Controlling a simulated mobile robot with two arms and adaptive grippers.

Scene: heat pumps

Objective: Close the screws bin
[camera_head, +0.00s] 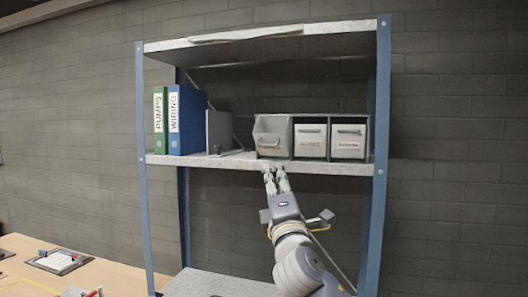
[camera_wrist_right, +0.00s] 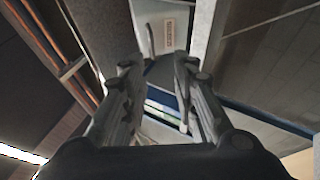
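Three grey bins stand side by side on the middle shelf in the head view. The left bin (camera_head: 272,137) is tilted forward, open at the top; its label cannot be read. The middle bin (camera_head: 310,141) and right bin (camera_head: 348,141) sit flush, with labels too small to read. My right gripper (camera_head: 275,170) is just below the left bin's front, at the shelf edge, with its fingers apart and nothing between them. In the right wrist view the fingers (camera_wrist_right: 160,75) are spread, and a labelled bin front (camera_wrist_right: 170,30) with a handle shows beyond them. My left gripper is out of view.
The shelf edge (camera_head: 215,162) runs right by my right fingertips. Green and blue binders (camera_head: 188,122) and a grey bookend stand left of the bins. Blue uprights (camera_head: 376,130) bound the rack at both sides. A wooden table (camera_head: 95,275) is at lower left.

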